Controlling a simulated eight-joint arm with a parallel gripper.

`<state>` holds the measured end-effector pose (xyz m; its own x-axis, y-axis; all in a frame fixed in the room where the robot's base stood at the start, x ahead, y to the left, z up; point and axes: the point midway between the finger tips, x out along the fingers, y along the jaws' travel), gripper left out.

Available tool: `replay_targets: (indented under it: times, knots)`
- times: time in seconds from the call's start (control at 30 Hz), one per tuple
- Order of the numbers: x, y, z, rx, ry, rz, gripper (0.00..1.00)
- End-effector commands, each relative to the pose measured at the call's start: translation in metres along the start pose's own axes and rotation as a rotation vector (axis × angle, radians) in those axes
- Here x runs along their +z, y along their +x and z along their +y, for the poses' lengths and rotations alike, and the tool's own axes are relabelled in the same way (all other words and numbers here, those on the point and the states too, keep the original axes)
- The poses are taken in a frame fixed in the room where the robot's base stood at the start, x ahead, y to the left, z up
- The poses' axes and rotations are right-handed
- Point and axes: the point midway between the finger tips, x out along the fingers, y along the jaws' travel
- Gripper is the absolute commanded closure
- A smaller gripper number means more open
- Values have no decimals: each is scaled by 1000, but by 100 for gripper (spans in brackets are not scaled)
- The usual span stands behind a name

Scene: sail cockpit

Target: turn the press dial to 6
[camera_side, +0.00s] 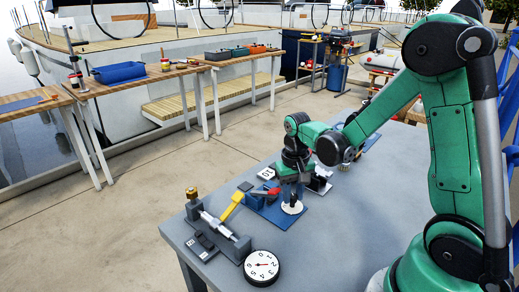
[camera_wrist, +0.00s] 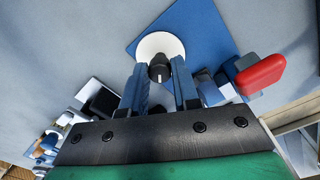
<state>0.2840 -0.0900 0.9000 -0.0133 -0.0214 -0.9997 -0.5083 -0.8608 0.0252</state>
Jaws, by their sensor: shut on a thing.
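The press dial, a white disc (camera_side: 292,208) with a black knob, sits on a blue plate (camera_side: 268,212) on the grey table. In the wrist view the white disc (camera_wrist: 161,45) and knob (camera_wrist: 159,67) lie between the two blue fingers. My gripper (camera_wrist: 159,75) is shut on the black knob. In the side view my gripper (camera_side: 293,184) is over the disc, with its fingers hard to make out. I cannot read any numbers on the disc or the knob's pointer.
A red-handled lever (camera_wrist: 260,75) stands close to the right finger in the wrist view. A yellow bar (camera_side: 233,203), a grey vise-like fixture (camera_side: 220,230) and a round white numbered gauge (camera_side: 262,267) stand at the table's near end.

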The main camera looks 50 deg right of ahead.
Motion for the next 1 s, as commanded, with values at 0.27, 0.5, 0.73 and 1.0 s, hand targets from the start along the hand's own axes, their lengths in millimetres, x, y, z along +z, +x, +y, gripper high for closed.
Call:
replay_targets:
  times: [0.27, 0.5, 0.73, 1.0]
  knots:
    - [0, 0, 0, 0, 3, 1, 100]
    - [0, 0, 0, 0, 2, 1, 43]
    - [0, 0, 0, 0, 2, 1, 43]
    - [0, -22, 0, 0, 2, 1, 43]
